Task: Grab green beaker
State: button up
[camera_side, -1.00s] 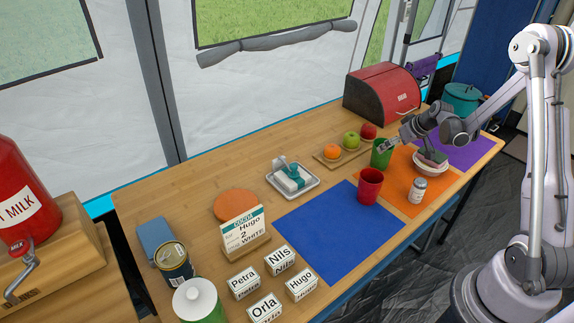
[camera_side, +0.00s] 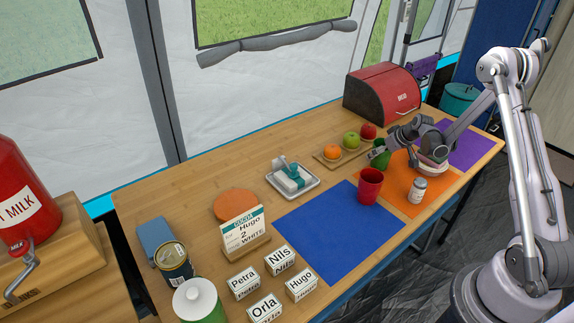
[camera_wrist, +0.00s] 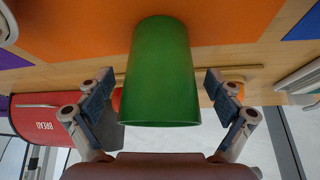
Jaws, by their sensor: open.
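The green beaker (camera_side: 380,160) stands at the back edge of the orange mat (camera_side: 405,205), partly hidden by my gripper in the side view. In the wrist view the green beaker (camera_wrist: 161,75) fills the middle, between my gripper's two open fingers. My gripper (camera_wrist: 159,92) has one finger on each side of the beaker, with a visible gap on both sides. In the side view my gripper (camera_side: 385,145) is low at the beaker, reaching in from the right.
A red cup (camera_side: 369,186) stands close in front of the beaker. A can (camera_side: 417,190) and a bowl (camera_side: 432,168) are on the right. A tray with fruit (camera_side: 325,158) and a red bread box (camera_side: 382,95) stand behind. The blue mat (camera_side: 335,230) is clear.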

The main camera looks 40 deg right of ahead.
jog(key=c, duration=1.3)
